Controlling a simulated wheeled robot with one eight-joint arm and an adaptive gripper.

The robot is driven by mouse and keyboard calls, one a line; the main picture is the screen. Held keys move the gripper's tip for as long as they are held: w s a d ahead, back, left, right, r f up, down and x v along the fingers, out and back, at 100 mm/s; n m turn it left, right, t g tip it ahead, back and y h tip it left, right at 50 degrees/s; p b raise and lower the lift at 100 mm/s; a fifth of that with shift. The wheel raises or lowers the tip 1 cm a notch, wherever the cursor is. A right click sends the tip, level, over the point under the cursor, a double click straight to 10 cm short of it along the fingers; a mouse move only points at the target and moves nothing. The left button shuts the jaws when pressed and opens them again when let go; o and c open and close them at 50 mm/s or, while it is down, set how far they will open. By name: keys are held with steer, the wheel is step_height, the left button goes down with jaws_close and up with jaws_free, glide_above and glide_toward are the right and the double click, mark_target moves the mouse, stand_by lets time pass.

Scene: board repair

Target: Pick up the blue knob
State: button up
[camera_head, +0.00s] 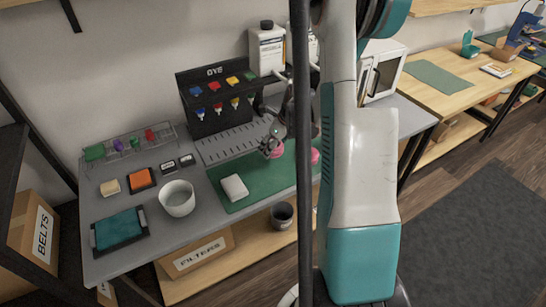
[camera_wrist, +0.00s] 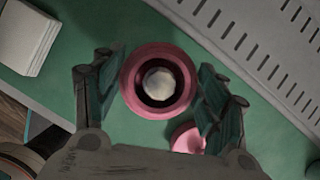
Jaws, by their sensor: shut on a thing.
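My gripper (camera_wrist: 160,88) is shut on a round pink piece (camera_wrist: 136,84) with a dark hollow and a pale centre. The fingers sit on either side of its rim above the green mat (camera_wrist: 115,25). In the head view my gripper (camera_head: 271,147) and the pink piece (camera_head: 277,149) are at the mat's back, partly behind my arm. A blue piece (camera_head: 196,91) sits at the upper left of the black rack (camera_head: 203,76), with a blue-tipped piece (camera_head: 200,113) below it. Which is the blue knob is too small to tell. Neither blue piece is in the gripper.
A second pink piece (camera_wrist: 186,139) lies close to the right finger. A white block (camera_head: 234,187) is on the mat, with a white bowl (camera_head: 177,198) to its left. A slotted grey tray (camera_head: 222,146) lies before the rack. White bottles (camera_head: 267,50) stand behind.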

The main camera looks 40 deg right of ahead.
mark_target(273, 160)
steer(key=shift+f+b, duration=0.8)
steer(key=shift+f, duration=1.45)
steer(key=shift+f, duration=0.1)
steer(key=o, duration=1.1)
